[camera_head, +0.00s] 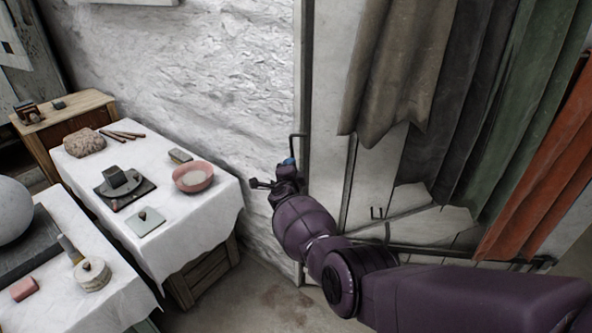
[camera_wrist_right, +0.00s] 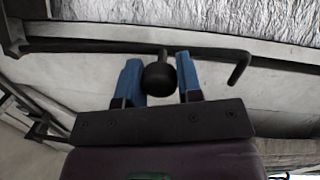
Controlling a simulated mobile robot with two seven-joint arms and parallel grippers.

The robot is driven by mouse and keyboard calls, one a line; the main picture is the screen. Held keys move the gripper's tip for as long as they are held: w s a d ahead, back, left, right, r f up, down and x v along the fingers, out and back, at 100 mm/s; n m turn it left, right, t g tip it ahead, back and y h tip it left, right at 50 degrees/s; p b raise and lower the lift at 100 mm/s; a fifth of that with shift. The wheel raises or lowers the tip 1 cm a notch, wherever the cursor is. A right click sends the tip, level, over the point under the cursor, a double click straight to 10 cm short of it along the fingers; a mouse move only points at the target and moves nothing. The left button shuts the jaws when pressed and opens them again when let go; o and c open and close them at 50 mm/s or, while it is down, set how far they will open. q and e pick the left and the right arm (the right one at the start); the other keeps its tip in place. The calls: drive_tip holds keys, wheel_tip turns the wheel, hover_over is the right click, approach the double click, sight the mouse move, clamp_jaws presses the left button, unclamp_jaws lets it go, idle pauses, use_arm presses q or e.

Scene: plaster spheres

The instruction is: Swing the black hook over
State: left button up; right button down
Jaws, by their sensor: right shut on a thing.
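The black hook (camera_wrist_right: 237,70) is a thin dark rod with a bent end at the right and a round black knob (camera_wrist_right: 158,78) below its middle in the right wrist view. It runs in front of a pale wall and frame. My right gripper (camera_wrist_right: 160,82) has its blue fingers on either side of the knob and is shut on it. In the head view the hook (camera_head: 291,146) rises as a thin angled rod beside the door frame, just above my right gripper (camera_head: 289,163), whose fingers are mostly hidden there. My left gripper is out of view.
A white-draped table (camera_head: 205,222) at the left holds a pink bowl (camera_head: 193,187), a stone lump (camera_head: 83,142) and small tools. A nearer table holds a large sphere (camera_head: 12,210). Curtains (camera_head: 395,70) hang at the right. Floor shows between table and frame.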

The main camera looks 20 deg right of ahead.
drive_tip(key=shift+w+a+r, duration=0.1)
drive_tip(key=shift+w+a, duration=0.05)
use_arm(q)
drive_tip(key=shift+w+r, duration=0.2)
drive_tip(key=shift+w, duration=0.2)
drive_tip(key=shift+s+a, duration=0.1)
use_arm(e)
drive_tip(key=shift+a, duration=0.1)
drive_tip(key=c, duration=1.2)
unclamp_jaws()
drive_tip(key=o, duration=0.4)
drive_tip(key=shift+a, duration=0.1)
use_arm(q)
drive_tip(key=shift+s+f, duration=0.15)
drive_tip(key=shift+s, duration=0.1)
